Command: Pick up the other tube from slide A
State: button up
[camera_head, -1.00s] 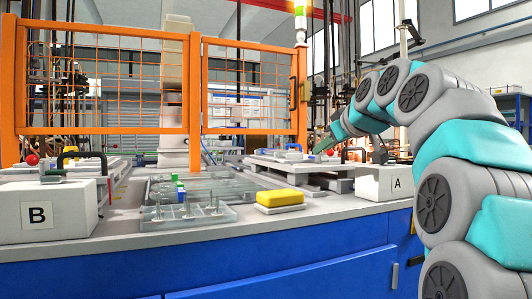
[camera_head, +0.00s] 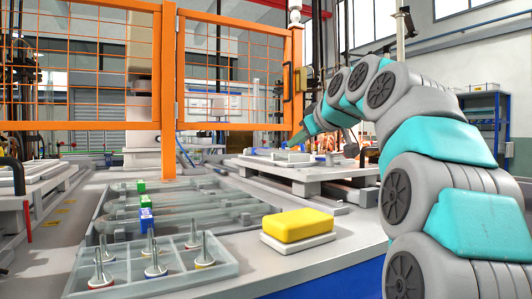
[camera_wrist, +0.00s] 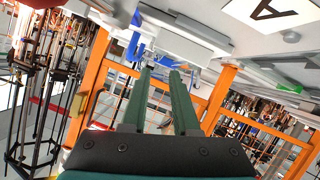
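My gripper (camera_head: 303,134) is raised at the back right in the head view, above and just left of slide A (camera_head: 330,170). In the wrist view my gripper (camera_wrist: 162,72) has two dark green fingers apart, with nothing visible between them. The white block with the A label (camera_wrist: 268,12) is at the top right of the wrist view, tilted by the camera's angle. In the head view the A label does not show. Small pale plates (camera_head: 283,156) lie on top of slide A. I cannot make out a tube on slide A in either view.
An orange mesh fence (camera_head: 168,95) stands behind the bench. A clear tray (camera_head: 215,268) with several upright metal pins is at the front. A yellow block (camera_head: 298,225) lies on a pale base. Blue (camera_head: 146,215) and green (camera_head: 140,187) pieces sit behind the tray.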

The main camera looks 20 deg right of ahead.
aim_at(271, 152)
jog(key=p+x, duration=0.1)
jog(key=x, duration=0.6)
jog(key=shift+w+f, duration=0.15)
jog(key=shift+w, duration=0.2)
grip_shut()
